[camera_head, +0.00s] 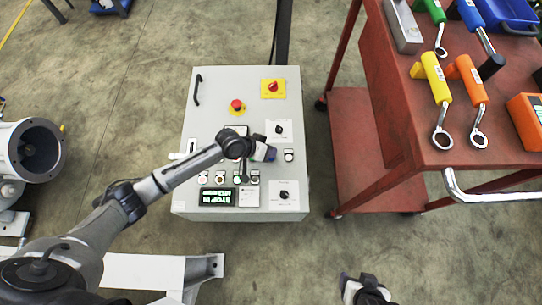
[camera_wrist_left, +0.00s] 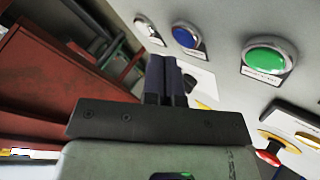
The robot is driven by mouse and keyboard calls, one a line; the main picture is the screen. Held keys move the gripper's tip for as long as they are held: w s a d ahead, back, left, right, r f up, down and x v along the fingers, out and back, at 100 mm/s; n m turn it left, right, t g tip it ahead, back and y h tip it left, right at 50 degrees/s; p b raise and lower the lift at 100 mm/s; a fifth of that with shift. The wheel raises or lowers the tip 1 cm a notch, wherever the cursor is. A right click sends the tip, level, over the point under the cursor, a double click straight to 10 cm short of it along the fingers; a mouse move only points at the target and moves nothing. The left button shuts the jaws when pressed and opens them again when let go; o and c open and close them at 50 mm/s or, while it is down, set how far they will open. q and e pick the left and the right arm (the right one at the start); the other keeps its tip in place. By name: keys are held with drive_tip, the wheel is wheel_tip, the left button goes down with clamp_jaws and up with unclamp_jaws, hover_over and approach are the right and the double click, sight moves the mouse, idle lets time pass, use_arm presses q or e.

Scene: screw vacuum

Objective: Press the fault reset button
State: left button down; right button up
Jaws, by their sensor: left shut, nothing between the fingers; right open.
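A pale grey control cabinet (camera_head: 215,130) stands in the middle of the head view, with a row of small round buttons near its lit green display (camera_head: 218,197). The left wrist view shows a green button (camera_wrist_left: 265,55), a blue button (camera_wrist_left: 186,36) and a white button (camera_wrist_left: 147,27). I cannot read which label says fault reset. My left gripper (camera_head: 268,153) is over the right part of the panel, shut and empty. Its dark fingers (camera_wrist_left: 171,62) show beside the blue button, seemingly apart from it. My right gripper (camera_head: 364,286) is open at the bottom of the head view, away from the cabinet.
A red emergency stop (camera_head: 237,105), a red knob on a yellow plate (camera_head: 273,87) and black rotary switches (camera_head: 284,195) are also on the panel. A red tool cart (camera_head: 350,130) stands close on the right. My left arm covers part of the panel.

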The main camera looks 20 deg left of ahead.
use_arm(q)
drive_tip(key=shift+f, duration=0.1)
idle(0.3)
drive_tip(key=shift+f, duration=0.3)
idle(0.5)
drive_tip(key=shift+f, duration=0.45)
drive_tip(key=shift+r, duration=0.1)
idle(0.5)
drive_tip(key=shift+r+p, duration=0.8)
